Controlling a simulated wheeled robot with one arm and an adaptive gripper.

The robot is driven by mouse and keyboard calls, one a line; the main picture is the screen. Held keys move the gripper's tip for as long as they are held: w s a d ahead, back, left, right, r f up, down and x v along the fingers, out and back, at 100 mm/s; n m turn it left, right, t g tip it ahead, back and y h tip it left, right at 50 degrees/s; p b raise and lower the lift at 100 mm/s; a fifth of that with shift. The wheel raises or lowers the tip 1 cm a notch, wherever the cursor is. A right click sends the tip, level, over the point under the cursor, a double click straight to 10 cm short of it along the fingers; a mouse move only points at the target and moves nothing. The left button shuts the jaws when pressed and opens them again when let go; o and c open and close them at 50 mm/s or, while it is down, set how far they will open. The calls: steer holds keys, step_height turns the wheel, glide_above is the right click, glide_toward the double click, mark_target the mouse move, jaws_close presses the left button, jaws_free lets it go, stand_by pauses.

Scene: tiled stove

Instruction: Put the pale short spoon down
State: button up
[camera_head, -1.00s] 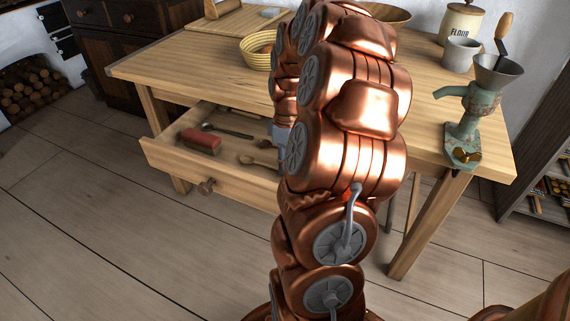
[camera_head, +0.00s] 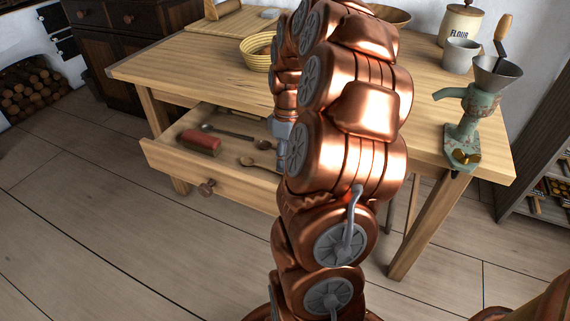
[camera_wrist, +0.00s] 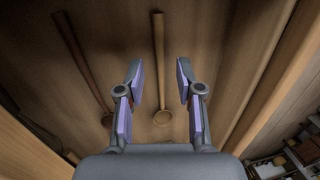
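The pale short spoon appears to be the light wooden spoon (camera_wrist: 158,65) lying on the drawer floor in the wrist view, its round bowl near the fingers. My gripper (camera_wrist: 160,88) is open above it, with the spoon showing in the gap between the two fingers; neither finger is seen to touch it. A browner wooden spoon (camera_wrist: 84,58) lies to its left. In the head view, two wooden spoon bowls (camera_head: 247,161) and (camera_head: 263,145) show in the open drawer (camera_head: 215,178); my arm hides their handles and my fingertips.
A red-brown brush-like block (camera_head: 200,143) and a dark spoon (camera_head: 228,133) lie further left in the drawer. The drawer wall (camera_wrist: 270,85) rises right of my gripper in the wrist view. A basket (camera_head: 257,60) and a green grinder (camera_head: 468,125) are on the tabletop (camera_head: 190,68).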

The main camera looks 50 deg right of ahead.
step_height(320, 180, up, 10)
steer(key=d+p, duration=0.1)
steer(key=d, duration=0.1)
steer(key=w+a, duration=0.2)
steer(key=a, duration=0.7)
steer(key=s+a+g+h, duration=0.1)
steer(key=s+a, duration=0.3)
steer(key=a, duration=0.7)
steer(key=s+a+f+m+h, duration=0.1)
steer(key=s+a+f+m, duration=0.2)
steer(key=s+a, duration=0.7)
steer(key=s+f, duration=0.2)
steer(key=s, duration=0.2)
steer(key=shift+f+g, duration=0.35)
steer(key=shift+g, duration=0.05)
steer(key=shift+a, duration=0.1)
step_height(320, 180, up, 26)
steer(key=t+p, duration=0.1)
steer(key=p, duration=2.4)
steer(key=shift+s, duration=0.4)
